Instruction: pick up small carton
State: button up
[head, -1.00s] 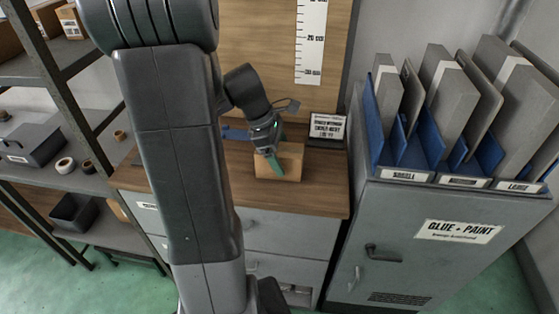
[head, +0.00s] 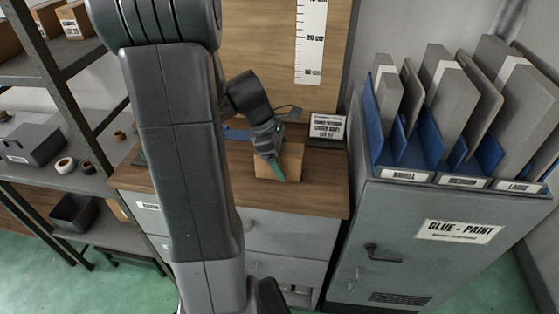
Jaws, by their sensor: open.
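The small carton (head: 291,160) is a plain tan box standing on the wooden worktop, in the middle of the head view. My gripper (head: 279,176) hangs over the carton with its green fingertips pointing down, in front of part of it. The gripper is open. Whether the fingers touch the carton, or lie on either side of it, I cannot tell. My wrist and fingers hide part of the carton's left and top.
A small printed sign (head: 327,127) stands behind the carton to the right. A grey cabinet (head: 400,220) with panels in blue dividers (head: 430,135) rises on the right. Shelving (head: 60,180) with a dark bin and rolls is on the left. Bare worktop (head: 325,190) lies right of the carton.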

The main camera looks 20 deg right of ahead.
jog(key=c, duration=1.2)
jog(key=shift+r, duration=0.1)
